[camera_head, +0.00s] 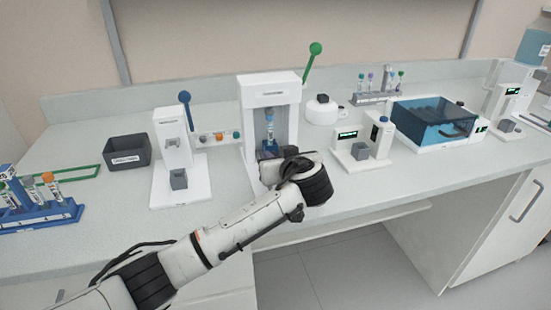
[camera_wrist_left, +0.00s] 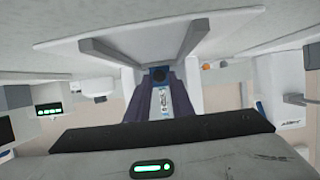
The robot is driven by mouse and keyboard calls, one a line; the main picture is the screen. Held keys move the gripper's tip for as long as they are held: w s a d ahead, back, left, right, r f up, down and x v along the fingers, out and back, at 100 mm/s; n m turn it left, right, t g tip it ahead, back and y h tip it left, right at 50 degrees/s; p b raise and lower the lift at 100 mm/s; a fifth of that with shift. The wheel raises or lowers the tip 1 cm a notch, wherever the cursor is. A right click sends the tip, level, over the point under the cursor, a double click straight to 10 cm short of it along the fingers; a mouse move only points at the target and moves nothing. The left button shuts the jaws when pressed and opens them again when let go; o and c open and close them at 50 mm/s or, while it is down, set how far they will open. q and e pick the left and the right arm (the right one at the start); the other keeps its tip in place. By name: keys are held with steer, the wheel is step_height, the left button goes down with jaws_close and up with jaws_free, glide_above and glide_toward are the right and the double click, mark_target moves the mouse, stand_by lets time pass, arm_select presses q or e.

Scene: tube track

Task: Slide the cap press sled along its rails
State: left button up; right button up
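The white cap press (camera_head: 270,92) with a green-knobbed lever stands mid-counter in the head view. A blue sled (camera_head: 270,147) sits low in its opening, holding an upright labelled tube (camera_head: 270,125). My left gripper (camera_head: 271,158) is at the front of the press opening, its fingertips mostly hidden by my wrist. In the left wrist view, my dark fingers (camera_wrist_left: 160,85) stand apart on both sides of the blue sled (camera_wrist_left: 158,68) and the tube (camera_wrist_left: 163,102). I cannot tell whether they touch the sled. My right gripper is not in view.
A white stand with a blue-knobbed lever (camera_head: 175,146) is left of the press. A dark bin (camera_head: 127,150) and a blue tube rack (camera_head: 45,217) are farther left. To the right are a white device (camera_head: 362,150) and a blue-lidded box (camera_head: 436,121). The front counter strip is mostly clear.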

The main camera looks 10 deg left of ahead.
arm_select(q)
steer(key=shift+o, duration=1.3)
steer(key=shift+w+a, duration=0.1)
steer(key=shift+w, duration=0.05)
steer(key=v, duration=1)
steer(key=shift+s+b, duration=0.2)
steer(key=shift+b, duration=0.1)
